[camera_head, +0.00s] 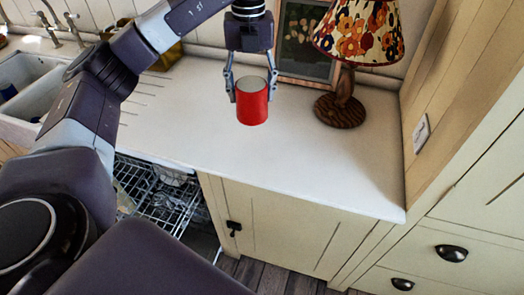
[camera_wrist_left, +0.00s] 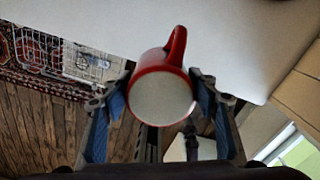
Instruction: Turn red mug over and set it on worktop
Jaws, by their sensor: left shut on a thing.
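The red mug (camera_head: 252,108) is between the fingers of my left gripper (camera_head: 252,94), which is shut on its sides from above. The mug looks upright along its axis, with a pale round end facing up towards the gripper. I cannot tell surely whether that end is the base or the mouth. In the left wrist view the mug (camera_wrist_left: 160,98) sits between both fingertips, its handle pointing up in the picture. The white worktop (camera_head: 190,125) is below the mug. I cannot tell whether they touch. My right gripper is not in view.
A lamp with a flowered shade (camera_head: 358,32) and wooden base stands right of the mug. A framed picture (camera_head: 305,38) leans at the back wall. The sink (camera_head: 38,95) is at left. An open dishwasher rack (camera_head: 165,200) is below the front edge. Worktop in front is clear.

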